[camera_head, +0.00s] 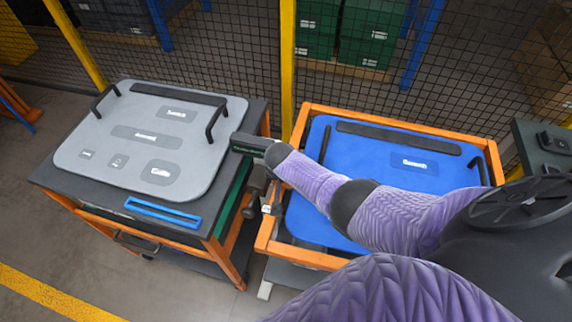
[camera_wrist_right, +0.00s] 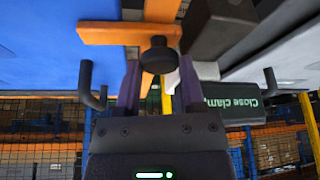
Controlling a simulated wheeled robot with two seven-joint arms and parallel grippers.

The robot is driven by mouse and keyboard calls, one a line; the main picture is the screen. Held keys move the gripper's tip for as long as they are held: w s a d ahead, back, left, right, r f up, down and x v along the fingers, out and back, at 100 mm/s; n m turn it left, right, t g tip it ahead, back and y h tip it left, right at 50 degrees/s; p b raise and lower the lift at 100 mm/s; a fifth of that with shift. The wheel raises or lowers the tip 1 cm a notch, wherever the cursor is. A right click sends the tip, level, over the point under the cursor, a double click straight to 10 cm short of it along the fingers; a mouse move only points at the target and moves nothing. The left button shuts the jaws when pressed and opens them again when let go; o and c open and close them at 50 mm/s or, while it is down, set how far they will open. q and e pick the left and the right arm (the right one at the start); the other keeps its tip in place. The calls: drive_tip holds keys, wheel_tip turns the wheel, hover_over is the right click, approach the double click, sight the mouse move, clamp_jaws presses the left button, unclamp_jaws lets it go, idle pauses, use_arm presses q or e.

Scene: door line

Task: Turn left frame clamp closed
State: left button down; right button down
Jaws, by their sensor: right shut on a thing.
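The blue door panel (camera_head: 380,175) lies in an orange frame (camera_head: 272,228) on the right. In the right wrist view the orange frame piece (camera_wrist_right: 112,33) crosses the top, with a black round clamp knob (camera_wrist_right: 158,52) on it. My right gripper (camera_wrist_right: 158,75) is shut on this knob, one finger on each side. In the head view my right arm reaches to the frame's left side, and its fingertips are hard to make out there. A dark block with a green label reading "Close clamp" (camera_wrist_right: 232,103) is beside the gripper. My left gripper is out of view.
A grey door panel (camera_head: 150,130) with black handles lies on a dark-topped orange cart (camera_head: 75,192) at the left, close to the frame. A blue strip (camera_head: 162,212) lies near its front edge. A mesh fence (camera_head: 240,50) and yellow posts stand behind.

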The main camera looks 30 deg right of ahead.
drive_tip(key=shift+m, duration=0.4)
drive_tip(key=shift+c, duration=1)
unclamp_jaws()
drive_tip(key=p+v, duration=0.7)
drive_tip(key=v, duration=0.3)
drive_tip(key=shift+f, duration=0.1)
